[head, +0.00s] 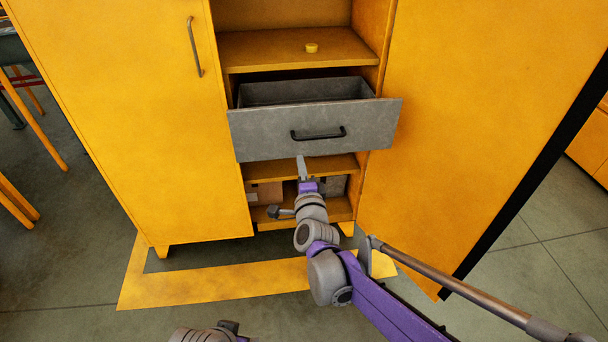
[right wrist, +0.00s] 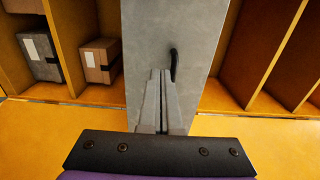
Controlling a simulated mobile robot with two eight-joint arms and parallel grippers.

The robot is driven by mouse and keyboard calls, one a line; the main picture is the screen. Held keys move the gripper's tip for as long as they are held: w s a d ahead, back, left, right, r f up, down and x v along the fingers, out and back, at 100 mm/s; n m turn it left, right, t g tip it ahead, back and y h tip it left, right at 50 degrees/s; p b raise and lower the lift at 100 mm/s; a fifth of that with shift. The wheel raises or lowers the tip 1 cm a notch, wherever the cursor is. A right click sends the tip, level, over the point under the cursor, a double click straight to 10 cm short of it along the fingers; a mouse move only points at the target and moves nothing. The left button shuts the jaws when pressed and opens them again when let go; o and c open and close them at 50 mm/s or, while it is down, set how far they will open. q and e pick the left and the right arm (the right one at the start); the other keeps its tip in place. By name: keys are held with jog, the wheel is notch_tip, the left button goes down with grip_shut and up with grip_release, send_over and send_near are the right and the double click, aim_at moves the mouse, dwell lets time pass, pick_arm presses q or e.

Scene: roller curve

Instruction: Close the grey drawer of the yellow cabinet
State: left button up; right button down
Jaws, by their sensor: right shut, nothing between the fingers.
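A black bar handle (head: 318,133) sits on the drawer front. My right gripper (head: 301,160) is shut and empty, with its fingertips at the lower edge of the drawer front, below and left of the handle. In the right wrist view the shut fingers (right wrist: 160,75) point at the grey drawer front (right wrist: 145,30), beside the handle (right wrist: 174,66). I cannot tell whether they touch it. My left gripper is not in view.
A small yellow round object (head: 311,48) lies on the shelf above the drawer. Boxes stand on the lower shelf, including a brown box (right wrist: 101,60) and a grey box (right wrist: 40,55). The open right door (head: 470,120) stands beside my right arm. Yellow floor marking (head: 220,288) runs before the cabinet.

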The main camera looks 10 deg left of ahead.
aim_at(297, 145)
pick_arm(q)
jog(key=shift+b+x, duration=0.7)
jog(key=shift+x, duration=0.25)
pick_arm(e)
jog(key=x, duration=0.8)
jog(key=shift+w, duration=0.1)
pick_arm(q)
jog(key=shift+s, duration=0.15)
